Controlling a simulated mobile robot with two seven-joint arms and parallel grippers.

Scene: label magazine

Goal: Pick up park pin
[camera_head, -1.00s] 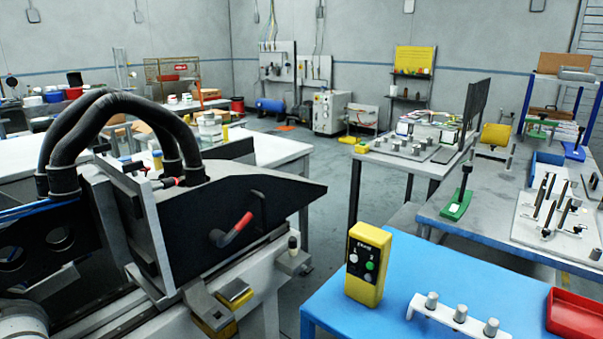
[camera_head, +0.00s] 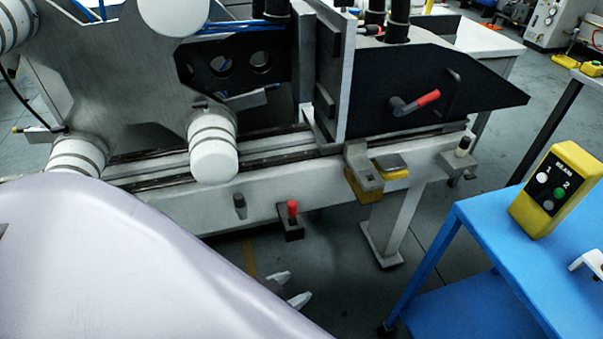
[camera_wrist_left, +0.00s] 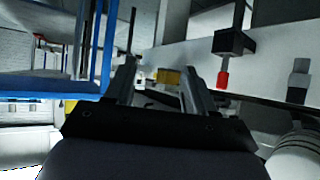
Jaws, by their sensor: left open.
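A pin with a red knob, which looks like the park pin (camera_head: 292,207), stands upright in a small dark bracket (camera_head: 291,230) on the front of the white machine beam. In the left wrist view the red knob (camera_wrist_left: 222,80) shows right of the fingers, with the dark bracket (camera_wrist_left: 234,42) above it. My left gripper (camera_head: 288,290) is below the bracket in the head view, apart from it, its pale fingertips separated and empty. In the left wrist view its two fingers (camera_wrist_left: 160,88) are spread with nothing between them. My right gripper is not shown.
A dark-topped peg (camera_head: 240,206) sits on the beam (camera_head: 330,186) left of the red knob. A grey and yellow clamp (camera_head: 372,172) and another peg (camera_head: 463,147) are farther right. A blue cart (camera_head: 480,222) carries a yellow button box (camera_head: 553,190). Open floor lies between beam and cart.

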